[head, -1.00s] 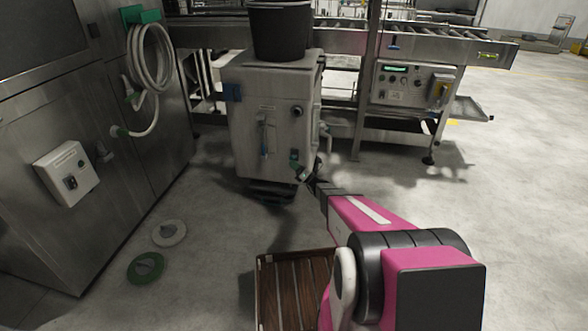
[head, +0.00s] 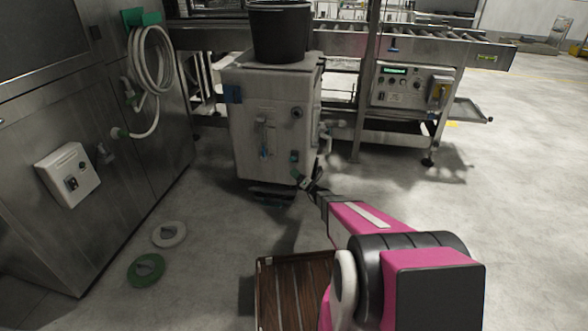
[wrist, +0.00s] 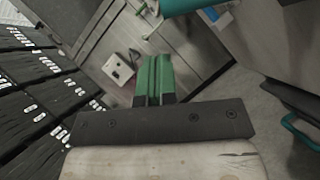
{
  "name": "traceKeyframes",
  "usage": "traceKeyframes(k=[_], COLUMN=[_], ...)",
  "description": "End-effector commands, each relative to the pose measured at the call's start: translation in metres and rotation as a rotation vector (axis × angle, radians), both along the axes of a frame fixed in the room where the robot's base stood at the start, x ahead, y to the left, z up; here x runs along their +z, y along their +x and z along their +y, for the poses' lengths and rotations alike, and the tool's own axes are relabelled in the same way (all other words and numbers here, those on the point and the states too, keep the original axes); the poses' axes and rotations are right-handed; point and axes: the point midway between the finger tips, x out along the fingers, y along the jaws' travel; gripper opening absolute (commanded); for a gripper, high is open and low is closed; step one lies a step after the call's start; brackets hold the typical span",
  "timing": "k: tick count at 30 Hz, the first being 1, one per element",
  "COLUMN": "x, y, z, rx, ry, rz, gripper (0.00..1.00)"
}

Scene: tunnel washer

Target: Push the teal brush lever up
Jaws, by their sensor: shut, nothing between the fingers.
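The pale cabinet (head: 250,110) stands upright in the middle of the head view. A small teal-tipped lever (head: 264,153) hangs on its front, and a small teal part (head: 294,157) sits near its lower right corner. I cannot tell for certain which is the brush lever. My gripper (head: 297,175) is shut and empty, just below that teal part; contact cannot be made out. In the wrist view my green fingers (wrist: 153,78) are together, with a teal cylinder (wrist: 178,6) beyond them at the top and a teal curved bar (wrist: 298,130) at the right edge.
A black bucket (head: 280,32) stands on the cabinet. A steel machine with a white switch box (head: 68,174) and coiled hose (head: 150,58) is at left. Two floor discs, white (head: 169,234) and green (head: 146,269), lie before it. A roller conveyor (head: 440,38) runs behind. Floor at right is clear.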

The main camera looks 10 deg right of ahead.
Motion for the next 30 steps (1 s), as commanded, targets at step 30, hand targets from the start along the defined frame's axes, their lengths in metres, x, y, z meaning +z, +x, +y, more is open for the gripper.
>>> traceKeyframes(k=[30], x=[-0.045], y=[-0.063], z=[-0.068], rx=[0.000], ry=[-0.002], rz=[0.003], gripper=[0.00])
